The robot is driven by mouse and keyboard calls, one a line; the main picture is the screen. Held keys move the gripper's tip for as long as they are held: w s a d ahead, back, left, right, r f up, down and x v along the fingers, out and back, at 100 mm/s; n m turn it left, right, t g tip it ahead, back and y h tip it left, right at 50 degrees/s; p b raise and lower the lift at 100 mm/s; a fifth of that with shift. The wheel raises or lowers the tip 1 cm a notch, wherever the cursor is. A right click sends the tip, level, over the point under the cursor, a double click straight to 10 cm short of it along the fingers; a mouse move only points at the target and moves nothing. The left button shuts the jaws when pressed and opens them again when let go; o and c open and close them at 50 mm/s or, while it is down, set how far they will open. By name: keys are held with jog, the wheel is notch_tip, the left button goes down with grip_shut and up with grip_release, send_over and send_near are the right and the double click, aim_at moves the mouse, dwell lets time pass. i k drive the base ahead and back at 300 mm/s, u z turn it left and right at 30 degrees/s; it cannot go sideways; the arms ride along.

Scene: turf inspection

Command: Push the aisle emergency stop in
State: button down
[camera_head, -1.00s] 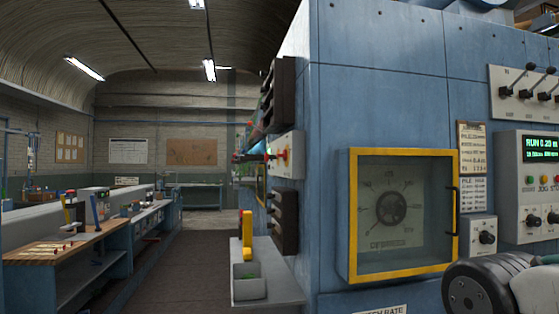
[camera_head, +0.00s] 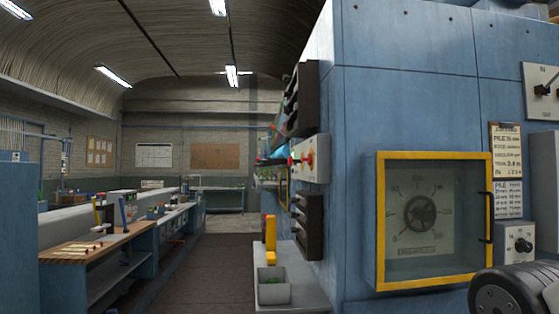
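A light grey control box (camera_head: 318,160) is mounted on the aisle-side face of the blue machine, left of its front corner. A second small red part (camera_head: 291,161) shows at the box's far end. Whether the button is in or out is too small to tell. Part of my arm shows at the bottom right, in front of the machine. My gripper is out of view.
The blue machine (camera_head: 420,110) fills the right side, with a yellow-framed glass door (camera_head: 380,220). Dark racks (camera_head: 309,225) and a grey shelf (camera_head: 293,296) with a bin (camera_head: 272,288) jut into the aisle. The aisle floor (camera_head: 205,265) is clear. A workbench (camera_head: 95,250) stands left.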

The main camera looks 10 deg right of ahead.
aim_at(291, 162)
jog(key=u, duration=0.35)
jog(key=i, duration=1.8)
jog(key=z, duration=0.4)
